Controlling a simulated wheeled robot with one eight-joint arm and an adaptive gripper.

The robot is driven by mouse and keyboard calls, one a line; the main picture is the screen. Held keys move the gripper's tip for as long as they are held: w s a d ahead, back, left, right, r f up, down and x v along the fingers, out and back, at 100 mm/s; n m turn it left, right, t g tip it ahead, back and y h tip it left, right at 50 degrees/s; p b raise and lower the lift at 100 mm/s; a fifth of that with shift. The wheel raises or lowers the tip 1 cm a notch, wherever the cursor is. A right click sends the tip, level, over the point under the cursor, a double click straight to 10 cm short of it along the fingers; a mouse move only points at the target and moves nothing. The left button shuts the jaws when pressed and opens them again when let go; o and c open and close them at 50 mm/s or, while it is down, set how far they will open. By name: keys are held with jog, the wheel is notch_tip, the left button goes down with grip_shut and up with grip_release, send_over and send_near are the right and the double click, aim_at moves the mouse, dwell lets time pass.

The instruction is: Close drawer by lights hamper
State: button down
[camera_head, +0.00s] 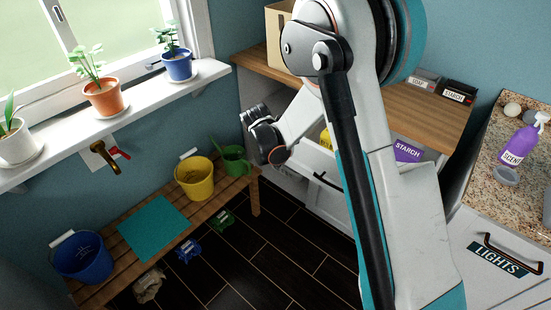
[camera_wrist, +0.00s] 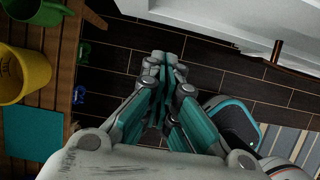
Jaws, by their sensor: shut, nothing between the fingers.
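A white drawer (camera_head: 327,203) stands pulled out from the cabinet under the wooden counter, with a yellow item (camera_head: 325,138) and a purple STARCH box (camera_head: 408,150) showing in or by it. My arm hides much of it. The hamper labelled LIGHTS (camera_head: 498,262) is at the lower right. My gripper (camera_head: 254,116) is shut and empty, left of the drawer and apart from it, above the floor by the bench. In the wrist view, my gripper (camera_wrist: 165,60) is below a white front (camera_wrist: 230,18) with a dark handle (camera_wrist: 277,50), probably the drawer's.
A wooden bench (camera_head: 168,258) at left holds a yellow bucket (camera_head: 194,181), a green watering can (camera_head: 234,161) and a blue bucket (camera_head: 82,258). Potted plants line the sill (camera_head: 140,112). A purple spray bottle (camera_head: 520,145) stands on the granite top. Dark floor (camera_head: 290,255) is open between.

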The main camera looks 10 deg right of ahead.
jog(key=w+d, duration=0.1)
jog(key=w+d+b, duration=0.1)
jog(key=d, duration=0.1)
jog(key=shift+w+d+f, duration=0.2)
jog(key=shift+w+f, duration=0.15)
jog(key=shift+f, duration=0.05)
